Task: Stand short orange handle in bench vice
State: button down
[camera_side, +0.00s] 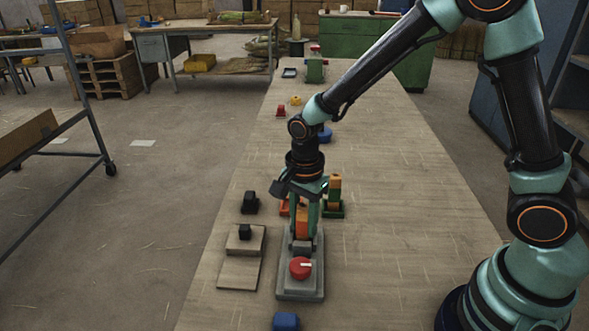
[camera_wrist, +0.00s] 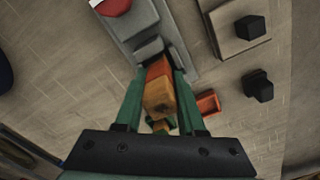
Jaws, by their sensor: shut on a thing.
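The short orange handle (camera_wrist: 157,69) has a bare wooden end facing the wrist camera. My gripper (camera_wrist: 160,76) is shut on it, with one green finger on each side. In the side view the handle (camera_side: 302,222) looks about upright between the fingers of my gripper (camera_side: 304,228). Its lower end is at the grey jaws of the bench vice (camera_side: 301,290), and the wrist view also shows it against the vice (camera_wrist: 125,20). I cannot tell how deep it sits between the jaws. A red knob (camera_side: 300,267) is on the vice's near part.
An orange and green piece (camera_side: 334,190) stands right behind my gripper. A red-orange tray (camera_wrist: 208,103) is close by. Black blocks (camera_side: 250,202) and a stepped wooden board (camera_side: 240,270) lie left of the vice. A blue block (camera_side: 286,321) is at the front. The bench's right side is clear.

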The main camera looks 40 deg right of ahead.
jog(key=shift+f, duration=0.1)
jog(key=c, duration=0.8)
grip_release()
jog(key=shift+r, duration=5.5)
jog(key=s+d+r+n+t, duration=0.2)
jog(key=d+n, duration=0.1)
jog(key=n, duration=0.2)
jog(key=s+d+r+n+t, duration=0.1)
jog(key=s+d+r+n, duration=0.2)
jog(key=n, duration=0.2)
jog(key=s+d+r+n+t, duration=0.2)
jog(key=s+d+r+n, duration=0.1)
jog(key=n, duration=0.2)
jog(key=shift+s+d+n+t, duration=0.15)
jog(key=shift+d+n+t, duration=0.15)
jog(key=shift+d+n, duration=0.1)
